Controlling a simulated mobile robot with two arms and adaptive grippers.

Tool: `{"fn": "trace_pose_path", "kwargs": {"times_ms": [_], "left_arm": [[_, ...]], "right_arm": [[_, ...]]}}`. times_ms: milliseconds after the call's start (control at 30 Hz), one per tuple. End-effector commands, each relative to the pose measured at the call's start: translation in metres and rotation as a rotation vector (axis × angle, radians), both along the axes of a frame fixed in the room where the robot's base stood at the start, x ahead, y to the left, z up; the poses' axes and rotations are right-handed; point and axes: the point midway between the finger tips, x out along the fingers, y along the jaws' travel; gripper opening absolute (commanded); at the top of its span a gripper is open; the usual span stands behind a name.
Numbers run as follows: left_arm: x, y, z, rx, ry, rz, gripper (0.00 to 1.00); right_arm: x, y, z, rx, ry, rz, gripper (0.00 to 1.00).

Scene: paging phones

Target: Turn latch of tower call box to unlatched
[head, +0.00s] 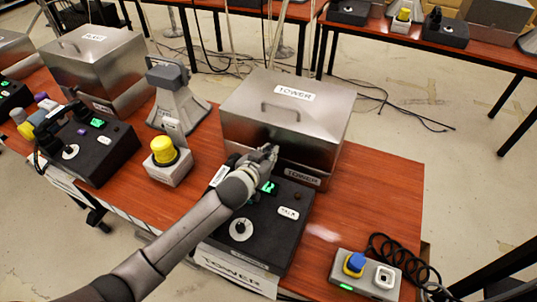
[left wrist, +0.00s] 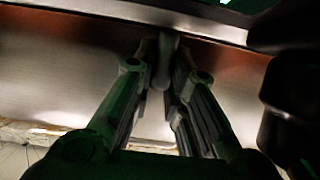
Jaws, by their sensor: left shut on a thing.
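The tower call box is a silver metal box (head: 262,122) with a closed lid, a handle on top and a "TOWER" label. My left gripper (head: 270,153) reaches to its front face. In the left wrist view, my gripper (left wrist: 164,75) is shut on a small, narrow grey piece (left wrist: 165,62) that stands out from the box front, apparently the latch. Its turned position cannot be told, as the fingers and shadow cover most of it. In the head view the gripper hides the latch. My right gripper is not in view.
A black "TOWER" phone unit (head: 283,238) sits in front of the box, under my left forearm. A yellow-button unit (head: 168,160) and a grey stand (head: 180,108) are to the left. A blue-button unit (head: 366,273) is at right. The table (head: 375,200) is bare right of the box.

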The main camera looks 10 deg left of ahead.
Motion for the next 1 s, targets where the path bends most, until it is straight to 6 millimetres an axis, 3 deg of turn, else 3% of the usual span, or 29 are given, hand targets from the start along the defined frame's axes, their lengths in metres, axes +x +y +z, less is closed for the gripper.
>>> {"fn": "trace_pose_path", "kwargs": {"times_ms": [400,1000], "left_arm": [[-0.002,-0.005,-0.001,0.186,-0.061,0.000,0.00],[-0.003,-0.010,-0.004,0.539,-0.177,0.001,0.00]], "right_arm": [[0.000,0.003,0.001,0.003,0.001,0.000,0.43],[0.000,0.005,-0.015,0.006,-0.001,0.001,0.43]]}}
